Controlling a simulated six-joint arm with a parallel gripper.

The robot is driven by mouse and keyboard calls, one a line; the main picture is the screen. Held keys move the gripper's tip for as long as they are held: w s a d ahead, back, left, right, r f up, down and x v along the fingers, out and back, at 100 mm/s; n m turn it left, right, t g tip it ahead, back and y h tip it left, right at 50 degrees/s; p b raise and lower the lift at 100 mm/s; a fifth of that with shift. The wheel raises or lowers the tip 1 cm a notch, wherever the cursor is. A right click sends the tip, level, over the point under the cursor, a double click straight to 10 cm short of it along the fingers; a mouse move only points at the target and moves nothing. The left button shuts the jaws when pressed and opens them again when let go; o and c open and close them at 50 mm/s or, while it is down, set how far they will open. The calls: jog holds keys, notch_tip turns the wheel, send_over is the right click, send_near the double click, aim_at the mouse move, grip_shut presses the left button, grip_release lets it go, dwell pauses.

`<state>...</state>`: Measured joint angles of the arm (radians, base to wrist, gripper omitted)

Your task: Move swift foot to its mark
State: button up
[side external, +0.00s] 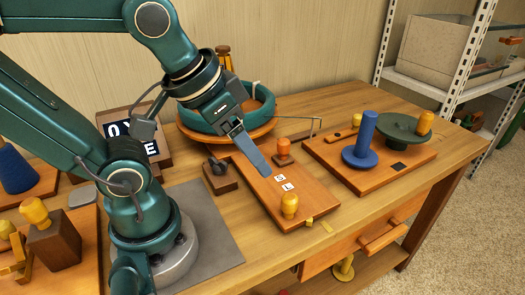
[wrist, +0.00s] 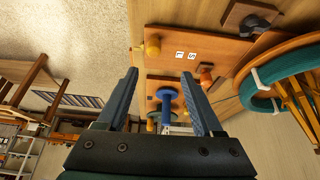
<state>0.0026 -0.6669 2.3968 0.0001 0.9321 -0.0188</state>
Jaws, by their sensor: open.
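My gripper (side external: 262,166) is open and empty above the long orange board (side external: 310,205). In the wrist view its two blue fingers stand wide apart (wrist: 160,75). On this board are an orange-red knob on a block (side external: 283,151), a yellow knob (side external: 289,205), and white tiles marked S and L (side external: 283,182). The right board (side external: 345,178) carries a blue post on a round base (side external: 366,138), a green disc (side external: 402,128) with a yellow knob, and a dark square mark (side external: 398,166). I cannot tell which piece is the swift foot.
A green ring on a round orange stand (side external: 228,118) is behind my gripper. A dark wooden block (side external: 219,177) with a dark top piece sits left of the long board. A thin wire arm (side external: 312,126) rises between the boards. The bench's front right is clear.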

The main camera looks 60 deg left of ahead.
jog(key=w+f+g, duration=0.2)
jog(key=w+g, duration=0.1)
jog(key=w, duration=0.2)
jog(key=g, duration=0.2)
send_over(291, 196)
notch_tip(291, 196, down, 4)
jog(key=shift+f, duration=0.25)
notch_tip(291, 196, down, 2)
jog(key=shift+s+f, duration=0.1)
jog(key=shift+f, duration=2)
jog(key=shift+c, duration=0.3)
grip_shut()
jog(key=shift+r, duration=0.1)
